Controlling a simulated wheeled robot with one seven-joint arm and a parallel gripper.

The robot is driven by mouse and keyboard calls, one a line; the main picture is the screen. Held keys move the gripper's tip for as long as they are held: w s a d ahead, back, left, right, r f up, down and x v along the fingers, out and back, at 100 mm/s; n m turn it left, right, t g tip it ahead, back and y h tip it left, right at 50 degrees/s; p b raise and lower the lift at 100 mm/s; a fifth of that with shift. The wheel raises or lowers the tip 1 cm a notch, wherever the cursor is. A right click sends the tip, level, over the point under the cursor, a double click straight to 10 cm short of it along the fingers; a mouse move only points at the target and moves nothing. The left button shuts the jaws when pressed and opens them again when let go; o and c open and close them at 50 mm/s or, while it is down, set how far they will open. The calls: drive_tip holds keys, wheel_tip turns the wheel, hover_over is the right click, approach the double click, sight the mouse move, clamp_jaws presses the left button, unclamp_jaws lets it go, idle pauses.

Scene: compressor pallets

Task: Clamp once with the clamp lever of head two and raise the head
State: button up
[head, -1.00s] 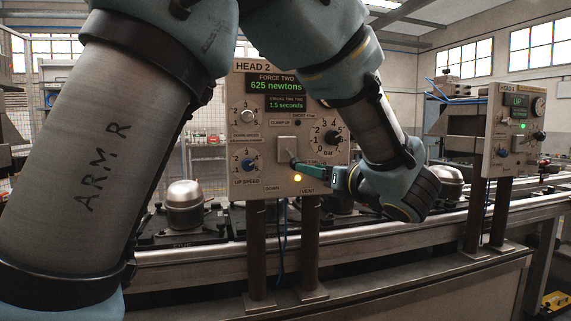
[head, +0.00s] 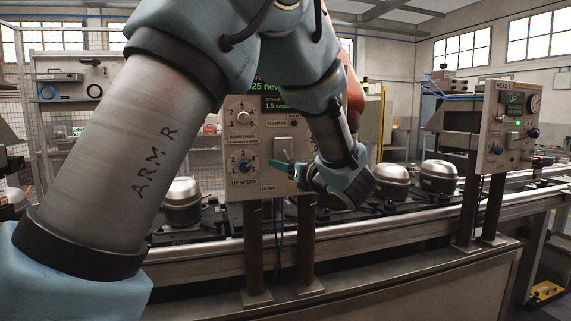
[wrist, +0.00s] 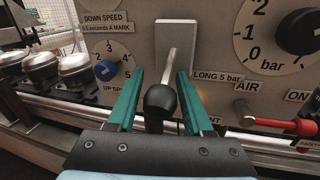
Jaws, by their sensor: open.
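The clamp lever (wrist: 169,70), a metal rod with a black ball knob (wrist: 161,100), sticks out of a pale plate on the head two panel (head: 240,187). My gripper (wrist: 160,74) is open, its green fingers on either side of the lever, with visible gaps to the knob. In the head view my gripper (head: 283,167) is at the lower part of the panel, and my arm hides the panel's right side. The head itself is hidden.
A red-handled air valve (wrist: 280,122) is right of my gripper, below the bar dial (wrist: 290,35). The blue up-speed knob (wrist: 106,70) is to the left. Compressors (head: 182,203) stand along the conveyor. The other head's panel (head: 508,125), showing "UP", is at right.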

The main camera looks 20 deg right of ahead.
drive_tip(key=shift+c, duration=0.4)
clamp_jaws()
idle(0.9)
